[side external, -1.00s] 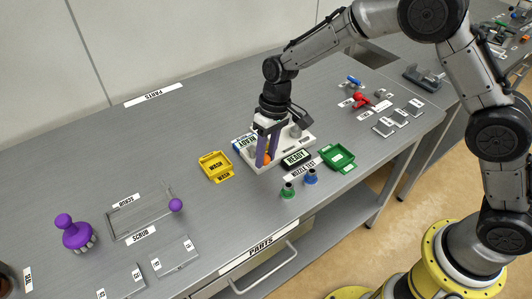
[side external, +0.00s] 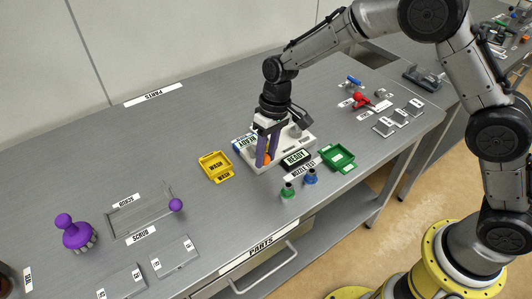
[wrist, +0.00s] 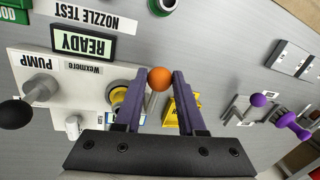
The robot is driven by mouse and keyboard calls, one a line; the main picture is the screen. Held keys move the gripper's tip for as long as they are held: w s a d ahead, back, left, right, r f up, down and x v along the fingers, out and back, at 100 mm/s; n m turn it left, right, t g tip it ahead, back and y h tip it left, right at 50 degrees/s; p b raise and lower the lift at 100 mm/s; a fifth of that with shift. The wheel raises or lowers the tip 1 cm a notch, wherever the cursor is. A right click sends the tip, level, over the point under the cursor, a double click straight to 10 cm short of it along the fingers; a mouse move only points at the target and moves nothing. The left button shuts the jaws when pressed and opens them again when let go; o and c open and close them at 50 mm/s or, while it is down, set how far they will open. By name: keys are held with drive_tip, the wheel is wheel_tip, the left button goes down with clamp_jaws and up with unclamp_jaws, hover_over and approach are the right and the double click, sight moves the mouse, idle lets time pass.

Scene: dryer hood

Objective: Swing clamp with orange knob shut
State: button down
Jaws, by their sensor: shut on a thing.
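The orange knob (wrist: 159,78) sits between the tips of my gripper (wrist: 160,80) in the wrist view, and my gripper is shut on it. In the side view the orange knob (side external: 267,158) shows partly between the purple fingers of my gripper (side external: 265,163). The knob is at the front left part of the white station (side external: 264,168). The rest of the clamp is mostly hidden by the fingers, so its angle cannot be told.
The station carries a READY sign (wrist: 83,43) and a grey PUMP part with a black ball (wrist: 15,112). A yellow tray (side external: 216,167) lies left of it and a green tray (side external: 338,158) right. Blue (side external: 310,177) and green (side external: 288,190) nozzles stand in front.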

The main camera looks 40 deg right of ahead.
drive_tip(key=shift+a, duration=0.15)
drive_tip(key=m, duration=0.1)
drive_tip(key=a+m, duration=0.1)
drive_tip(key=m, duration=0.1)
drive_tip(key=a+m+t, duration=0.1)
drive_tip(key=shift+w+r+m, duration=0.1)
drive_tip(key=shift+w+m, duration=0.15)
drive_tip(key=shift+m, duration=0.15)
drive_tip(key=a+m, duration=0.1)
drive_tip(key=w+m, duration=0.1)
drive_tip(key=m, duration=0.1)
drive_tip(key=shift+a+m+t, duration=0.3)
drive_tip(key=shift+a, duration=0.05)
drive_tip(key=m, duration=0.1)
drive_tip(key=w+a+m, duration=0.1)
drive_tip(key=shift+m+h, duration=0.3)
drive_tip(key=shift+m, duration=0.1)
drive_tip(key=m, duration=0.1)
drive_tip(key=w+m, duration=0.1)
drive_tip(key=shift+a+m+t, duration=0.3)
drive_tip(key=shift+w+a+m+h, duration=0.1)
drive_tip(key=shift+w+m+h, duration=0.3)
drive_tip(key=shift+m, duration=0.65)
drive_tip(key=shift+w+a+m+h, duration=0.1)
drive_tip(key=shift+w+m+h, duration=0.1)
drive_tip(key=shift+w+m, duration=0.65)
drive_tip(key=shift+s+m+t, duration=0.2)
drive_tip(key=shift+m+t, duration=0.1)
